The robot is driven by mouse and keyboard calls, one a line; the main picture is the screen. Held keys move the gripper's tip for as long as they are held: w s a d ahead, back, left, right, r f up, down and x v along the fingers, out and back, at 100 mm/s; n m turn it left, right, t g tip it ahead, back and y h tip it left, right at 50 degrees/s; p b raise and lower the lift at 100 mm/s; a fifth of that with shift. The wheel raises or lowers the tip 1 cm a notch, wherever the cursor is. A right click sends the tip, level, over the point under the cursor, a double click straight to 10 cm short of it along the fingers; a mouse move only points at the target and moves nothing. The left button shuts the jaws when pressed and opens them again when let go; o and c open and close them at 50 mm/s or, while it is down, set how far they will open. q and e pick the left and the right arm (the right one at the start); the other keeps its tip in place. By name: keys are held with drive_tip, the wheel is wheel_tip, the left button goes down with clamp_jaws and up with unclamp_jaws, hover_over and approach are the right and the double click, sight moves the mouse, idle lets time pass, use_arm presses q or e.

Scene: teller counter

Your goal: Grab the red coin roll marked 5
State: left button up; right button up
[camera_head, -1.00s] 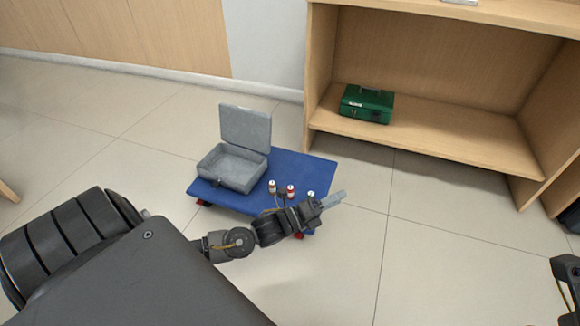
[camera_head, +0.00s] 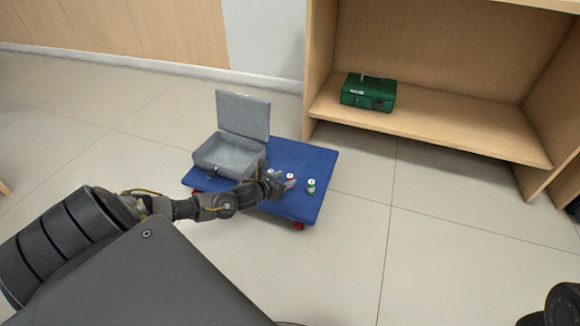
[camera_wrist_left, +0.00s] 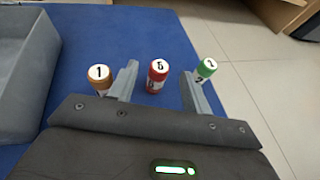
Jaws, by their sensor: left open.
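The red coin roll marked 5 (camera_wrist_left: 157,78) stands upright on the blue cart top, with a white top bearing the number. In the head view its top (camera_head: 290,177) shows just beyond my left gripper (camera_head: 281,184). In the left wrist view, my left gripper (camera_wrist_left: 160,76) is open and empty, its two fingers spread to either side of the red roll. An orange roll marked 1 (camera_wrist_left: 100,78) stands outside the left finger. A green roll (camera_wrist_left: 206,68) stands by the right finger, partly behind it; whether they touch I cannot tell.
The blue cart top (camera_head: 318,165) carries an open grey cash box (camera_head: 228,155) left of the rolls. A green box (camera_head: 368,92) sits on a wooden shelf (camera_head: 430,133) behind. The tiled floor right of the cart is clear.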

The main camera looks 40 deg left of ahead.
sight(289, 176)
use_arm(q)
drive_tip(key=shift+f+b+x, duration=0.2)
drive_tip(key=shift+b+x, duration=1.7)
drive_tip(key=shift+x, duration=0.35)
drive_tip(key=shift+w, duration=0.4)
drive_tip(key=shift+c, duration=0.3)
clamp_jaws()
